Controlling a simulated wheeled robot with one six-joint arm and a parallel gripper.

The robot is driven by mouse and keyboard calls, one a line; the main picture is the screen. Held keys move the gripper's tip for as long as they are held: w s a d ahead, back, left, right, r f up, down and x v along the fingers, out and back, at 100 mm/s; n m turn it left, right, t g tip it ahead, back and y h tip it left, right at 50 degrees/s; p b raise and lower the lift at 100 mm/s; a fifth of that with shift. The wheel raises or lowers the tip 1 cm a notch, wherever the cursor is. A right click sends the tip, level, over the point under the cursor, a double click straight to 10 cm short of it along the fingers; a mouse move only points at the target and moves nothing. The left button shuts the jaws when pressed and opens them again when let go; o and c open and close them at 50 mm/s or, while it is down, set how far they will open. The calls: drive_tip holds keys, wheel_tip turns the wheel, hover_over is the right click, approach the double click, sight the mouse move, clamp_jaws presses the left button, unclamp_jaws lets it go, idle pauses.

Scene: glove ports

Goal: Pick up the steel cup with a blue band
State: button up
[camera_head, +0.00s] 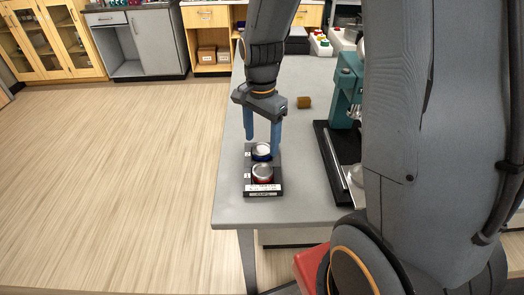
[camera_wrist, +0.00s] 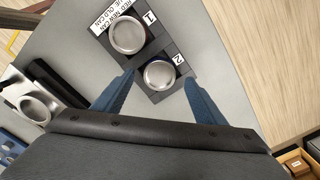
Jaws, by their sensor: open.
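The steel cup with a blue band (camera_head: 262,155) stands upright in the far slot of a small black holder (camera_head: 248,170) on the grey table. In the wrist view, this cup (camera_wrist: 160,74) shows its round steel top in the slot marked 2, between the fingertips in the picture. My gripper (camera_head: 263,145) is open, pointing down, with its blue fingers over the far end of the holder. In the wrist view, my gripper (camera_wrist: 159,77) has nothing between its fingers that it touches. How far the fingertips are above the cup is hard to tell.
A steel cup with a red band (camera_head: 262,175) stands in the near slot, close beside. A teal machine (camera_head: 346,85) on a black base stands to the right. A small brown block (camera_head: 304,102) lies behind on the table (camera_head: 228,205). Left of the table is open floor.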

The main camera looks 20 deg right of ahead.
drive_tip(key=shift+f, duration=1.15)
drive_tip(key=shift+c, duration=0.2)
drive_tip(key=c, duration=1.4)
drive_tip(key=shift+c, duration=0.2)
drive_tip(key=shift+r, duration=0.15)
